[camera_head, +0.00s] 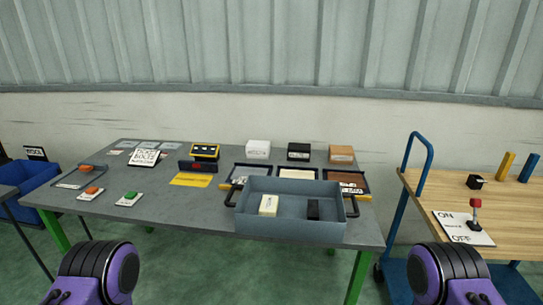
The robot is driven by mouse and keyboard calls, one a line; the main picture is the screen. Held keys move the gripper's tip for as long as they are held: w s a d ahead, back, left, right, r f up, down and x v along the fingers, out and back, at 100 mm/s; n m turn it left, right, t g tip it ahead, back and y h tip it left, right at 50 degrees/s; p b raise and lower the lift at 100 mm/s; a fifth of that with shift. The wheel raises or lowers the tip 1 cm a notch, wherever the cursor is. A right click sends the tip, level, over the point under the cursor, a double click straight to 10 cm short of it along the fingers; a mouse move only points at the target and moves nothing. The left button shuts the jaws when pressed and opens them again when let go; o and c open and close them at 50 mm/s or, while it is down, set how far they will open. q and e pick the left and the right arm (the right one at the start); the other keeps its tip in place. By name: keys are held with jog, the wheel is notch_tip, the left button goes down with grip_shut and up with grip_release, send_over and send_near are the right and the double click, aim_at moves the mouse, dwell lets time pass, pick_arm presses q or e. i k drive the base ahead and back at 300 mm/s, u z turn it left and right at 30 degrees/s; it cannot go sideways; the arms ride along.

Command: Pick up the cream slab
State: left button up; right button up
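A small cream slab (268,206) stands inside a blue-grey bin (290,230) at the front of the grey table. A black slab (313,209) stands beside it to the right in the same bin, apart from it. Two purple and black parts of my arms show at the bottom left and bottom right. No gripper fingers are visible, and neither arm reaches the bin.
The grey table (225,222) has green legs. Behind the bin are framed trays (298,174) and white, black and orange boxes (341,154). A wooden-topped cart (430,190) with a lever (475,212) stands right.

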aim_at(269, 207)
jog(key=z, duration=0.3)
jog(key=i, duration=0.95)
jog(key=u, duration=0.1)
